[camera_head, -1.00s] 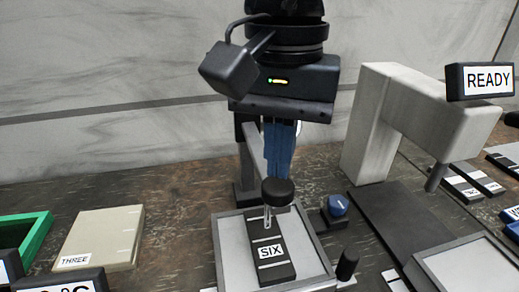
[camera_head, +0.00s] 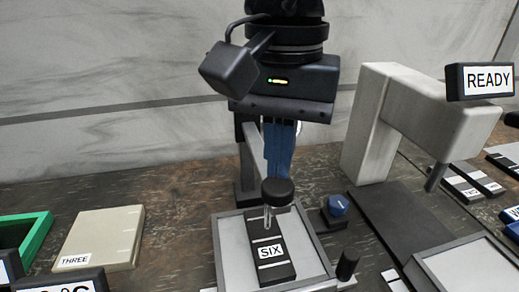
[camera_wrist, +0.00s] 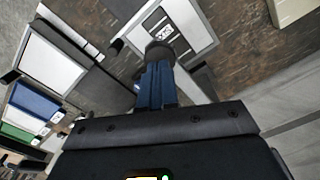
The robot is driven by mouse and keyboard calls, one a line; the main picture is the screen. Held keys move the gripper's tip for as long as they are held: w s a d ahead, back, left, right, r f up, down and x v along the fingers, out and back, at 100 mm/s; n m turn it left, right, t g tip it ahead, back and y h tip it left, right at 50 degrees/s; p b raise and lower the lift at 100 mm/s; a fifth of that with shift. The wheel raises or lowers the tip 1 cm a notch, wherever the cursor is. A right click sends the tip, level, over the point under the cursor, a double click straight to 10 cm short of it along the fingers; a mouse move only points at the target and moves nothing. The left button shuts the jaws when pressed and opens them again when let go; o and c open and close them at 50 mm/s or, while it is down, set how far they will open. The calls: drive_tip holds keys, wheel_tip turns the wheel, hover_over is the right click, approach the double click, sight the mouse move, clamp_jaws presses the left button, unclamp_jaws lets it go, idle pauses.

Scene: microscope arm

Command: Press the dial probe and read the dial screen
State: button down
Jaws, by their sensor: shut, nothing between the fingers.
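The dial probe has a round black cap (camera_head: 277,191) on a thin clear stem. Its stem comes down over a dark block labelled SIX (camera_head: 277,262), which lies on a pale grey plate (camera_head: 232,262). My gripper (camera_head: 279,174) points down with its blue fingers together and nothing between them. The fingertips are right at or just above the cap; I cannot tell whether they touch. In the wrist view the cap (camera_wrist: 158,51) shows just beyond the fingertips (camera_wrist: 156,66). A dial screen with a reading is not visible; a pale round edge (camera_head: 299,127) is mostly hidden behind my gripper.
A pale arm stand (camera_head: 385,125) with a READY sign (camera_head: 487,80) stands to the right. A beige block labelled THREE (camera_head: 103,235) and a green tray (camera_head: 38,238) lie left.

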sight(278, 184)
drive_tip(key=shift+f, duration=0.15)
drive_tip(key=shift+f+b, duration=2.5)
drive_tip(key=shift+f, duration=0.15)
drive_tip(key=shift+r, duration=0.15)
drive_tip(key=shift+r, duration=0.15)
drive_tip(key=shift+r+p, duration=1.7)
drive_tip(key=shift+r, duration=1.05)
drive_tip(key=shift+r, duration=0.1)
wheel_tip(278, 184, up, 8)
drive_tip(key=shift+f, duration=0.25)
